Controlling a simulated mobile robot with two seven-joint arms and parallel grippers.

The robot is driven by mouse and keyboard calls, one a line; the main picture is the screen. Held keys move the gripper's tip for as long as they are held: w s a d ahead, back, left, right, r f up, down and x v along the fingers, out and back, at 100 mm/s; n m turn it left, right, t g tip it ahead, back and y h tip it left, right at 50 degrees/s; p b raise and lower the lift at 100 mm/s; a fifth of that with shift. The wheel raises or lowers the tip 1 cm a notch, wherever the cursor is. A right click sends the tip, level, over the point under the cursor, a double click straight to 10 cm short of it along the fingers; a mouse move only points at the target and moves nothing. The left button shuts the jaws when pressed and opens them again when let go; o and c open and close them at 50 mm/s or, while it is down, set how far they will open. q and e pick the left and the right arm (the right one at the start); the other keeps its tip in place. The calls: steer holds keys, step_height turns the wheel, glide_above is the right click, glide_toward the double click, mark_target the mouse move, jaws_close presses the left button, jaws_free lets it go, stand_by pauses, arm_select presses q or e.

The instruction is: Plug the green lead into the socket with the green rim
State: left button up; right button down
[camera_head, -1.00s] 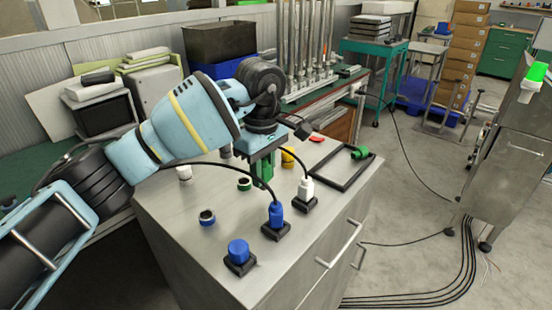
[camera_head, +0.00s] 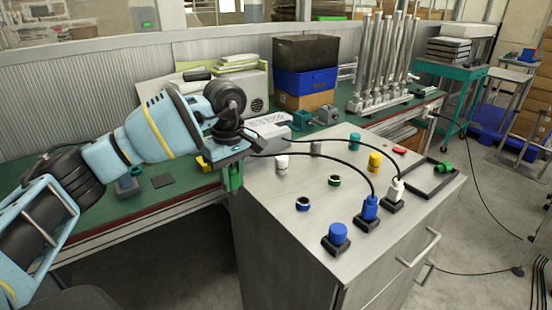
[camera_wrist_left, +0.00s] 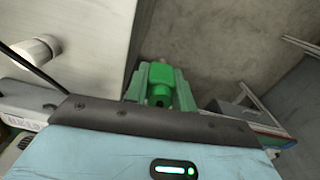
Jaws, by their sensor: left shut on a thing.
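My left gripper (camera_head: 231,178) points down just off the left edge of the steel cabinet, its fingers low beside the top. In the left wrist view it (camera_wrist_left: 160,88) is shut on a green plug (camera_wrist_left: 160,73), with bare floor beyond. No cable shows clearly on this plug. The green-rimmed socket (camera_head: 334,181) stands on the cabinet top, right of the gripper, with its dark opening empty. A blue-rimmed socket (camera_head: 303,204) is nearer, also empty. My right gripper is not in view.
A blue knob (camera_head: 336,234), a white post (camera_head: 282,163) and a yellow post (camera_head: 375,160) stand nearby. A green piece (camera_head: 444,168) lies at the black frame (camera_head: 418,186).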

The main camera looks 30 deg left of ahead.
arm_select(q)
steer(key=s+d+f+m, duration=0.4)
steer(key=s+d+m, duration=0.3)
steer(key=s+d, duration=0.1)
steer(key=s+d+f+m, duration=0.4)
steer(key=s+d+m, duration=0.3)
steer(key=s+d, duration=0.1)
steer(key=shift+s+d+m, duration=0.3)
steer(key=shift+s+d, duration=0.1)
steer(key=shift+d, duration=0.35)
